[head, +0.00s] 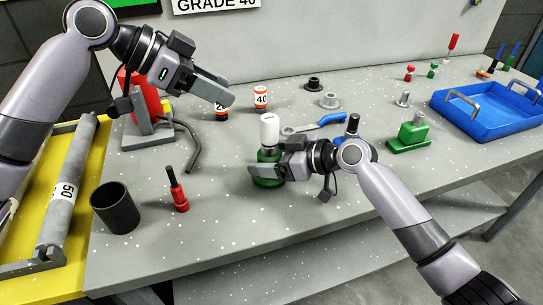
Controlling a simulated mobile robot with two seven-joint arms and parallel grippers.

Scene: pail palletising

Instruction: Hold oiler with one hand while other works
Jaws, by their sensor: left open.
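The oiler has a green body (268,182) and a white upper part (269,130). It stands upright on the grey bench, left of the middle. My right gripper (266,172) is at the green body, with one finger across its front; it appears shut on it, though the far finger is hidden. My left gripper (222,95) is open and empty.
A "40" container (260,97) and a blue-handled wrench (318,124) are behind the oiler. A green block (408,137) and a blue tray (487,109) are at right. The front middle bench is clear.

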